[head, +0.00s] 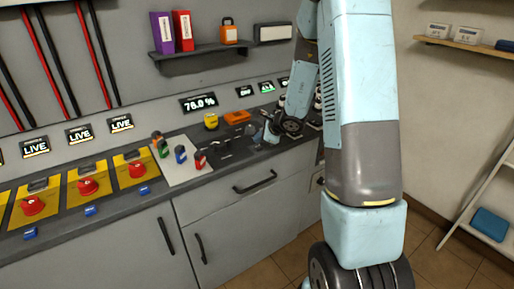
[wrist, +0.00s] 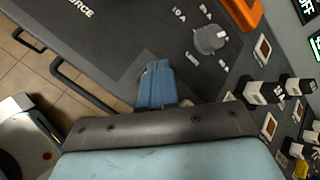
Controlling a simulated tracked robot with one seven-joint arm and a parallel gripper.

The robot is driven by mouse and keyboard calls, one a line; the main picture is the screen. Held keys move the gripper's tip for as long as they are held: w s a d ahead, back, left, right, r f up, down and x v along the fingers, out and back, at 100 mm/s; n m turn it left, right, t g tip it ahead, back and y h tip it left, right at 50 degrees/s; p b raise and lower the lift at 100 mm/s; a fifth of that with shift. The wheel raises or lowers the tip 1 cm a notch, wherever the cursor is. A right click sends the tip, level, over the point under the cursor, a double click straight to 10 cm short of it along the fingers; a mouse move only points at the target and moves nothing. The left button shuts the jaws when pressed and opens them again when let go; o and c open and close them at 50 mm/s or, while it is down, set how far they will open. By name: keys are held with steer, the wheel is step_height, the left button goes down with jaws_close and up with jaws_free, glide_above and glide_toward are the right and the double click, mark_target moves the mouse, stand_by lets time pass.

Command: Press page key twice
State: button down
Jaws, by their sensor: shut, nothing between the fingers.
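No key that I can tell to be the page key shows in either view. My gripper (wrist: 158,68) is shut and empty, with its blue fingers over the dark panel (wrist: 120,45) in the wrist view. I cannot tell whether the fingertips touch the panel. A grey rotary knob (wrist: 210,39) with small markings stands to the right of the fingers. In the head view my gripper (head: 271,133) is over the right part of the counter, where small controls are too small to read.
Several black-and-white switches (wrist: 262,91) stand at the wrist view's right. An orange object (wrist: 243,12) lies at its top. In the head view, red, blue and green handles stand on a pale plate (head: 185,170) left of my gripper. A display (head: 199,102) reads 78.0 %.

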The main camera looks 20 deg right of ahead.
mark_target(259, 147)
steer(key=shift+r, duration=2.5)
steer(key=shift+r, duration=0.15)
stand_by(1.0)
steer(key=shift+r, duration=1.65)
steer(key=shift+f, duration=0.1)
steer(key=shift+f, duration=4.3)
